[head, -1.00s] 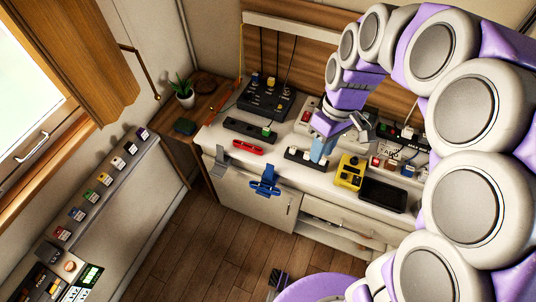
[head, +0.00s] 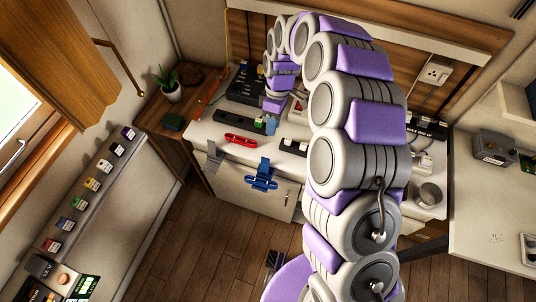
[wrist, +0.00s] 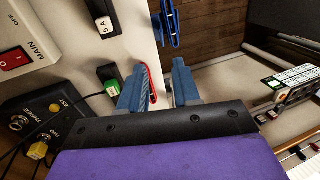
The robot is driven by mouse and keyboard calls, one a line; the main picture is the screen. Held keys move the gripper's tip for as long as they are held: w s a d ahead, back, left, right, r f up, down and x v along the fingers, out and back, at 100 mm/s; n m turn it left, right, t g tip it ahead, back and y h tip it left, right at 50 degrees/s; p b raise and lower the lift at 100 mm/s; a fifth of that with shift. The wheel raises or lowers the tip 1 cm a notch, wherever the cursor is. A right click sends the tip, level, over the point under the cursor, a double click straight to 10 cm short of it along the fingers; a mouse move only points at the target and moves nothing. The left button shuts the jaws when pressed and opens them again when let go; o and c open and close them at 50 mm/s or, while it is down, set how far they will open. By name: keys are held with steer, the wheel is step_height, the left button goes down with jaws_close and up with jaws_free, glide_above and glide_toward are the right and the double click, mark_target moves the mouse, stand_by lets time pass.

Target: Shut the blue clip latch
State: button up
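The blue clip latch (head: 261,181) is on the front edge of the white bench, over the cabinet front. In the wrist view, the blue latch (wrist: 169,22) shows at the top centre, beyond my fingertips and apart from them. I cannot tell whether its clip is fastened. My gripper (head: 271,122) is over the bench top, behind and slightly right of the latch in the head view. In the wrist view, my gripper (wrist: 160,84) has its two blue fingers spread, with nothing held between them. A red handle-like piece (wrist: 153,83) shows beyond the gap, by the left finger.
The red piece (head: 240,139) lies on the bench near its front edge. A grey strap (head: 214,156) hangs left of the blue latch. A black power strip (head: 235,125) and switch box (head: 246,85) stand behind. The floor (head: 185,245) before the bench is clear.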

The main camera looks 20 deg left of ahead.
steer(key=b, duration=0.2)
glide_toward(265, 165)
steer(key=a, duration=0.1)
steer(key=f, duration=0.3)
steer(key=d+f, duration=0.1)
steer(key=shift+s+d+f+b, duration=0.15)
steer(key=shift+s+f+b, duration=0.15)
steer(key=shift+s, duration=0.1)
steer(key=shift+s+a+f, duration=0.1)
steer(key=shift+a+f, duration=0.1)
steer(key=shift+f, duration=0.05)
steer(key=shift+a+f, duration=0.1)
steer(key=shift+a, duration=0.4)
steer(key=shift+d, duration=0.55)
jaws_close()
steer(key=shift+a, duration=0.1)
steer(key=shift+a, duration=0.1)
